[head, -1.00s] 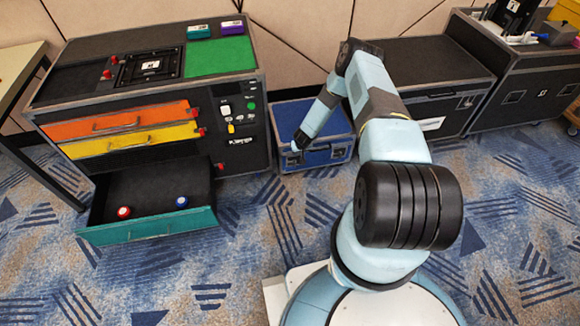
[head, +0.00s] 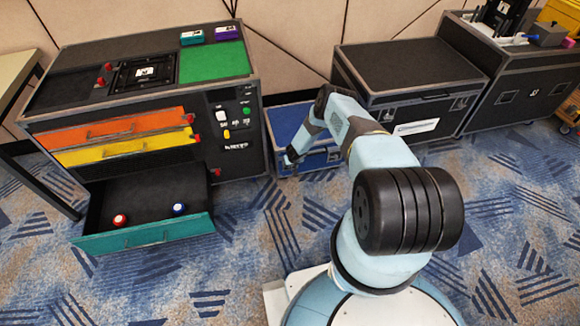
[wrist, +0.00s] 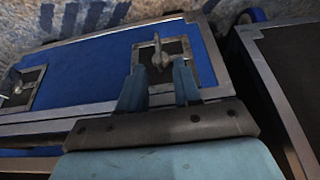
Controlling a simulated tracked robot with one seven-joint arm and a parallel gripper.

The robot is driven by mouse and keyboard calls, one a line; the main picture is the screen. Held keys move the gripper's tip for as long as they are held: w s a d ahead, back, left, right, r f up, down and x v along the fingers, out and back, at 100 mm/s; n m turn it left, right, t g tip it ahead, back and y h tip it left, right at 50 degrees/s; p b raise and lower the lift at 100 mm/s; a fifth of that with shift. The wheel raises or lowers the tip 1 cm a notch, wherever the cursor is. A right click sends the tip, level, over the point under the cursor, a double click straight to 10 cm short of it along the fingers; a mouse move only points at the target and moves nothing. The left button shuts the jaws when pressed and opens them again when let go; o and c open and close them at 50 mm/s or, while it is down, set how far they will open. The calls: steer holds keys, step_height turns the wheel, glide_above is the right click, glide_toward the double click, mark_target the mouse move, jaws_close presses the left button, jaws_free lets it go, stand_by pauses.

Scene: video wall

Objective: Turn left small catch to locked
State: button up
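The blue case (head: 290,121) stands on the floor between the drawer cabinet and the large black case. My gripper (head: 289,158) is low at the left part of its front. In the wrist view, floor lies at the top and the blue front panel (wrist: 90,72) fills the middle. The left small catch (wrist: 158,52) is a grey metal lever on a dark square plate, just beyond my fingertips and between them in the picture. My gripper (wrist: 157,82) is open, fingers apart. I cannot tell whether they touch the lever. The other catch (wrist: 20,88) is at the left edge.
The drawer cabinet (head: 240,155) stands close on the left, its teal drawer (head: 145,237) pulled out with a red and a blue knob inside. The large black case (head: 410,70) stands close on the right. Carpet in front of the blue case is clear.

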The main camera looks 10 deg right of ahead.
mark_target(291, 167)
steer(key=shift+x, duration=1.4)
jaws_close()
